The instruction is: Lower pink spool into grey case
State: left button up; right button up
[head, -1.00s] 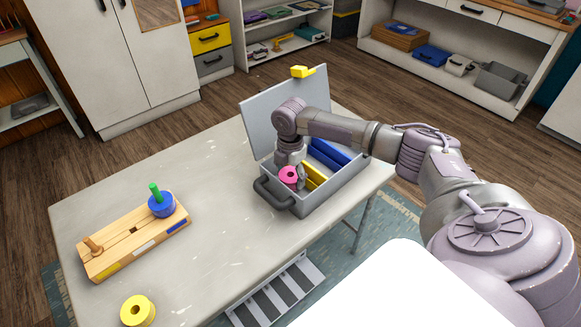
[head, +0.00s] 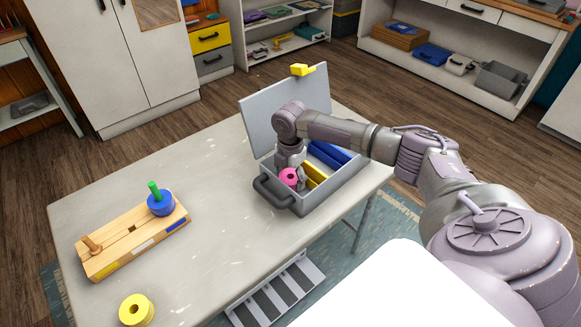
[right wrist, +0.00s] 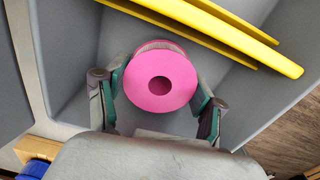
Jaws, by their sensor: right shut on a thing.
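The pink spool (head: 289,177) is inside the open grey case (head: 309,205), near its handle end. It also shows in the right wrist view (right wrist: 160,82), with its round face and dark hole toward the camera. My right gripper (head: 296,180) reaches down into the case. In the right wrist view its two fingers (right wrist: 158,100) are shut on the spool from both sides. I cannot tell whether the spool touches the case floor. My left gripper is not in view.
Yellow bars (head: 313,175) and blue bars (head: 330,152) lie in the case beside the spool. The raised lid (head: 262,112) stands behind. A wooden peg board (head: 125,245) holds a blue spool (head: 161,203). A yellow spool (head: 136,310) lies on the table (head: 215,240).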

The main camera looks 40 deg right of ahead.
jog(key=shift+f+b, duration=0.6)
jog(key=shift+f, duration=0.7)
dwell(0.4)
jog(key=o, duration=1.2)
jog(key=shift+r, duration=0.15)
notch_tip(320, 180, up, 12)
jog(key=shift+f, duration=0.1)
